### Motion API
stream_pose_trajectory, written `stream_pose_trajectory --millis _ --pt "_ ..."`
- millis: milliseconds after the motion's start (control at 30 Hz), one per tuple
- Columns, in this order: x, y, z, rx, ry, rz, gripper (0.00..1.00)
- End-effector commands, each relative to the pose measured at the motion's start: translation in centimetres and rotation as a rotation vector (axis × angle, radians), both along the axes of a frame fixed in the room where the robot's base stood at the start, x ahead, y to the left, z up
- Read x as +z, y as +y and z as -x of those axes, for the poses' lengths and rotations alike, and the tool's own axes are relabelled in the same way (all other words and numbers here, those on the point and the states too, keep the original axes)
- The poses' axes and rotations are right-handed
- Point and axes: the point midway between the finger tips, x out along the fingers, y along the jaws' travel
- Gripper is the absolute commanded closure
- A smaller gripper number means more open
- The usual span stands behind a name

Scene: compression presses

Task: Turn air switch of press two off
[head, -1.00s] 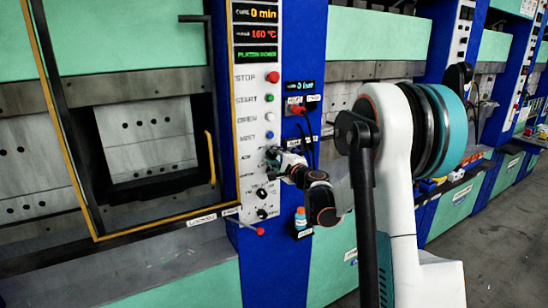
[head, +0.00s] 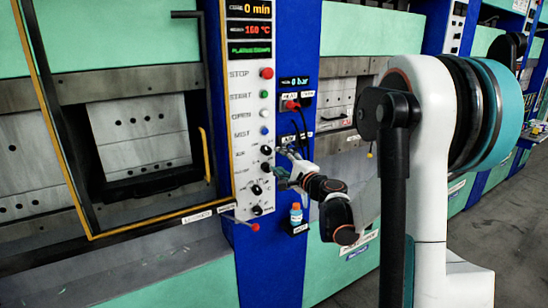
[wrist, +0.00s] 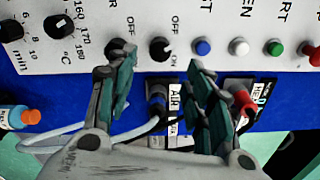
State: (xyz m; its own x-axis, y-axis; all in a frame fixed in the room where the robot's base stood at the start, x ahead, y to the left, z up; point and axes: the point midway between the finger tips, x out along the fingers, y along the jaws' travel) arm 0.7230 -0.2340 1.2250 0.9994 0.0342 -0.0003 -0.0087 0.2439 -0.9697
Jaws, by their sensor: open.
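The white control panel (head: 250,140) of the press carries a column of buttons and knobs in the head view. The black air knob (head: 266,150), beside an AIR label, is below the blue button; it also shows in the wrist view (wrist: 160,48), with OFF above it and ON at its lower right. Its pointer seems turned towards ON. My gripper (head: 282,178) is just right of the panel, a little below this knob. In the wrist view my gripper (wrist: 160,57) is open and empty, its fingers either side of the air knob; contact cannot be told.
Another black knob (wrist: 118,45) is partly behind one fingertip. A small bottle (head: 296,213) stands on a bracket below my gripper.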

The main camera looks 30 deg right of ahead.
Motion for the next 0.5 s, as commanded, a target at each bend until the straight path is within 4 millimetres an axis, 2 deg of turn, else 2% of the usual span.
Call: stream_pose_trajectory --millis 100,200,500 --pt "0.0 -0.1 1.8 -0.001 0.000 0.000 0.53" --pt "0.0 -0.1 2.6 0.000 0.000 0.000 0.53" --pt "0.0 -0.1 3.1 0.000 0.000 0.000 0.53"
